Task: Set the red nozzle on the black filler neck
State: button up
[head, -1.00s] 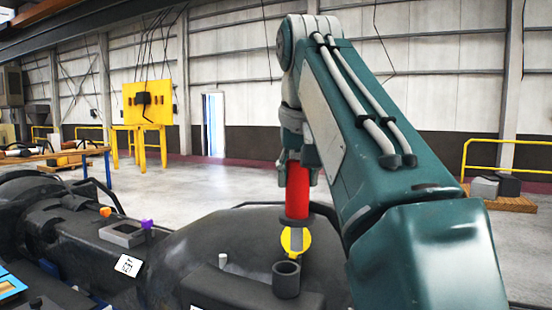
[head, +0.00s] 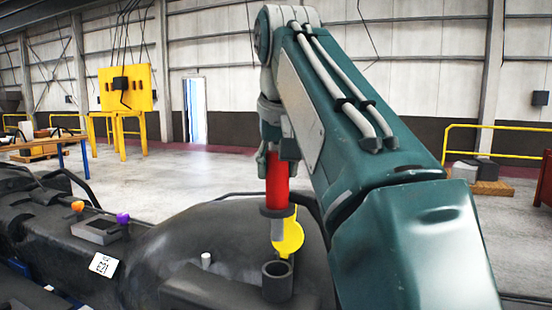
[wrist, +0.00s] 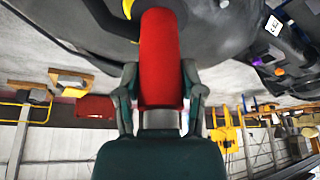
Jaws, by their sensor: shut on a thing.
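The red nozzle (head: 278,185) hangs upright in my gripper (head: 279,152), with a dark collar and a grey tip at its lower end. My gripper is shut on its upper part; the wrist view shows a finger on each side of the red body (wrist: 160,58). The black filler neck (head: 277,283) is a short open tube on the dark casting, below the nozzle. In the head view the grey tip is roughly in line above the neck, with a visible gap. Depth alignment is hard to tell. The neck is not clear in the wrist view.
A yellow round flap (head: 291,238) stands just behind the neck. A small white peg (head: 206,260) sits to the left on the dark casting (head: 185,245). Orange (head: 77,206) and purple (head: 122,218) knobs and a white label (head: 103,264) are farther left.

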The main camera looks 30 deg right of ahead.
send_over(278, 224)
jog(key=shift+w+d+f, duration=0.1)
jog(key=shift+w+f, duration=0.05)
jog(key=shift+f, duration=0.95)
jog(key=shift+w+f, duration=0.15)
jog(key=shift+f, duration=4.1)
jog(key=o, duration=1)
jog(key=shift+o, duration=0.2)
jog(key=v, duration=1.1)
jog(key=shift+s, duration=0.1)
jog(key=shift+s+r, duration=0.15)
jog(key=shift+r, duration=0.25)
jog(key=shift+s, duration=0.1)
